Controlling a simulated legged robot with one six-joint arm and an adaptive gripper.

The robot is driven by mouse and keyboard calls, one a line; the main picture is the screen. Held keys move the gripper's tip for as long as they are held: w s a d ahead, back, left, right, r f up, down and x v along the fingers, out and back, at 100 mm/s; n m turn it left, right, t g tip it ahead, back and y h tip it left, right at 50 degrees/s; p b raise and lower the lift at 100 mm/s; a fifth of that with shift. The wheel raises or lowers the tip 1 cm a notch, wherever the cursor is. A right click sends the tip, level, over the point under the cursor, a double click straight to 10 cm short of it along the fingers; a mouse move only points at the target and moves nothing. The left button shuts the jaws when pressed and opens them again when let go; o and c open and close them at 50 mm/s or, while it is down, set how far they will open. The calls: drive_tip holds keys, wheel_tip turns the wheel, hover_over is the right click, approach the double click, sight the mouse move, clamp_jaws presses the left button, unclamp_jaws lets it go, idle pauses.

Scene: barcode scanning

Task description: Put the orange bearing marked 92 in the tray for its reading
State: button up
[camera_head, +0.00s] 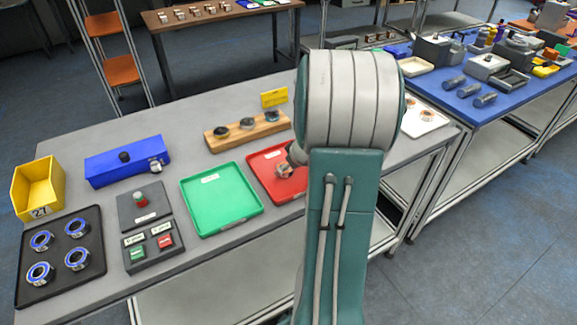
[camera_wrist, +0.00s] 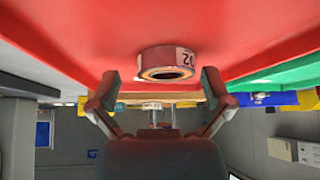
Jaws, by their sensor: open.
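The orange bearing (camera_wrist: 167,62) sits on the floor of the red tray (camera_wrist: 75,30), in the wrist view, which shows the scene upside down. Its white label carries dark digits that seem to read 92. My gripper (camera_wrist: 161,80) is open, with one finger on each side of the bearing and a visible gap to it. In the head view my gripper (camera_head: 288,168) is low over the red tray (camera_head: 262,160), partly hidden by my arm. The bearing cannot be made out clearly there. A green tray (camera_head: 221,198) lies to the left of the red one.
A wooden board (camera_head: 228,142) with dark round pieces and a yellow sign (camera_head: 274,97) stand behind the trays. A button box (camera_head: 153,245), blue unit (camera_head: 125,163), yellow bin (camera_head: 38,187) and black tray (camera_head: 60,284) of blue bearings are left. A white tray (camera_head: 433,127) with bearings is right.

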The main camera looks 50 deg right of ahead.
drive_tip(key=shift+a+r, duration=0.1)
drive_tip(key=shift+r, duration=0.1)
drive_tip(key=v, duration=1.2)
drive_tip(key=w+a+r, duration=0.3)
drive_tip(key=a, duration=0.8)
drive_tip(key=s+a+r, duration=0.1)
drive_tip(key=s+a, duration=0.2)
drive_tip(key=a, duration=0.4)
drive_tip(key=s+a+r, duration=0.1)
drive_tip(key=s+a, duration=0.2)
drive_tip(key=a, duration=0.4)
drive_tip(key=s+a+r+g, duration=0.1)
drive_tip(key=s+a+r, duration=0.1)
drive_tip(key=s+a, duration=0.2)
drive_tip(key=a, duration=0.3)
drive_tip(key=shift+n, duration=0.4)
drive_tip(key=shift+a, duration=0.1)
